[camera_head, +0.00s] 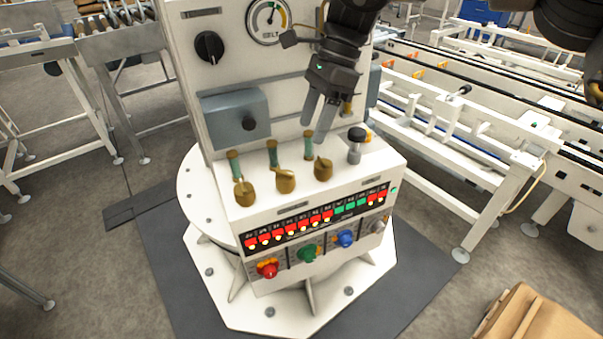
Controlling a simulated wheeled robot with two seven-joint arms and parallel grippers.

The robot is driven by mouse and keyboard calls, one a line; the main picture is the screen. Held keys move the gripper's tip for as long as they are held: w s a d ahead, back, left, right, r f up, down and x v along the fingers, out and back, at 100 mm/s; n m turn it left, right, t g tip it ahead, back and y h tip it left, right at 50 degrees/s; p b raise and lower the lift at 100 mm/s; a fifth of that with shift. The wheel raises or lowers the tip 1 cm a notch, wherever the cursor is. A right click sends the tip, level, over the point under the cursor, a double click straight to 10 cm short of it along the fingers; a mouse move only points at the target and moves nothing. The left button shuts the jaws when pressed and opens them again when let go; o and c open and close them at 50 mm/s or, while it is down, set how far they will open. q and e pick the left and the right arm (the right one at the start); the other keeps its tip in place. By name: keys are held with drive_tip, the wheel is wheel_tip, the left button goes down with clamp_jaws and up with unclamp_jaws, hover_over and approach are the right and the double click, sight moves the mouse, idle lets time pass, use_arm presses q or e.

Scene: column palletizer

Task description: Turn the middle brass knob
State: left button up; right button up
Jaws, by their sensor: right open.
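Three brass knobs stand in a row on the white console (350,185): the left knob (244,194), the middle brass knob (285,182) and the right knob (322,170). Green-and-brass upright pieces stand behind them; the middle one (271,153) is behind the middle knob. My right gripper (314,130) points down above the console, fingers apart with nothing visible between them. It is above and to the right of the middle knob, nearer the right upright piece (308,145). Whether it touches that piece is unclear. My left gripper is not in view.
A black-topped knob (356,143) stands right of the brass ones. Below are lit indicators and red (267,269), green (309,252) and blue (345,238) front knobs. A grey box (234,115) juts from the panel behind. Conveyors stand on both sides; a cardboard box (540,318) is lower right.

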sight(285, 173)
drive_tip(key=s+a+f+n, duration=0.1)
drive_tip(key=f, duration=0.2)
drive_tip(key=a+f+n, duration=0.1)
drive_tip(key=a+f, duration=0.1)
drive_tip(key=s+a+f+n, duration=0.1)
drive_tip(key=a+f+n, duration=0.1)
drive_tip(key=f, duration=0.1)
drive_tip(key=shift+s+f, duration=0.3)
drive_tip(key=shift+d+f, duration=0.1)
drive_tip(key=shift+f, duration=0.4)
drive_tip(key=shift+w+d+f, duration=0.1)
drive_tip(key=shift+a, duration=0.2)
drive_tip(key=shift+s+a+r, duration=0.2)
drive_tip(key=shift+s+a, duration=0.15)
drive_tip(key=shift+s, duration=0.05)
drive_tip(key=c, duration=0.4)
drive_tip(key=shift+w+a+f, duration=0.1)
drive_tip(key=shift+w, duration=0.05)
drive_tip(key=c, duration=0.5)
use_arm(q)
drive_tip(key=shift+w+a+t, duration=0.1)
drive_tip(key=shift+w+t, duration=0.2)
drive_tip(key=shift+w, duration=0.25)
use_arm(e)
drive_tip(key=shift+c, duration=0.4)
